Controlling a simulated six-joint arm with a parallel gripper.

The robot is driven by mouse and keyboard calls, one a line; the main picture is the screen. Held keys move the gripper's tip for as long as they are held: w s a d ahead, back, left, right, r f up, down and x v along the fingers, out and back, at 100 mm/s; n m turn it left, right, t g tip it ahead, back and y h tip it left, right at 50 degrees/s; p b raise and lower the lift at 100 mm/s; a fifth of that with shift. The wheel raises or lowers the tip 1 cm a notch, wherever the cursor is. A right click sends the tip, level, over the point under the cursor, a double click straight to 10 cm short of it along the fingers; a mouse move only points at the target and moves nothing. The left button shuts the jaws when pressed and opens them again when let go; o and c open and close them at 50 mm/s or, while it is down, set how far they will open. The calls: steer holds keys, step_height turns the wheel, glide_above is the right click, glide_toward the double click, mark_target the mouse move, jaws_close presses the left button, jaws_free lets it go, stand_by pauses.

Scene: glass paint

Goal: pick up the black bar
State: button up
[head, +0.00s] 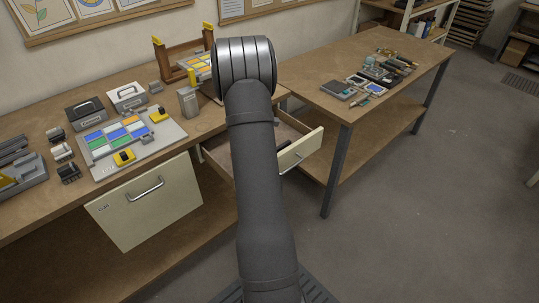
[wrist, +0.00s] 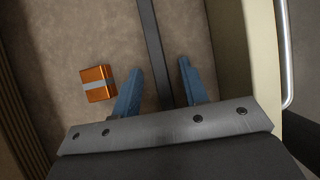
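The black bar (wrist: 152,35) shows in the wrist view as a long, thin dark strip. It runs from the top edge down between my fingers, inside an open drawer (head: 303,148). My gripper (wrist: 159,66) is open, with one blue finger on each side of the bar and a gap to it on both sides. The bar's lower end is hidden behind my gripper's body, and its upper end is outside the view. I cannot tell how far the fingertips are above the drawer floor.
An orange box with a grey band (wrist: 97,84) lies in the drawer left of my left finger. The drawer's pale front (wrist: 264,45) and its metal handle (wrist: 285,50) stand close on the right. The workbench (head: 120,75) holds a tray of coloured glass (head: 163,148) and tools.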

jaws_close()
steer(key=shift+r, duration=0.1)
steer(key=shift+r, duration=0.5)
step_height(320, 180, up, 3)
steer(key=shift+r, duration=0.1)
steer(key=s+d+r, duration=0.5)
steer(key=d+r, duration=0.1)
steer(key=d, duration=0.4)
steer(key=shift+d+r, duration=0.25)
steer(key=shift+r, duration=0.1)
steer(key=shift+r, duration=0.1)
steer(key=shift+r, duration=1.4)
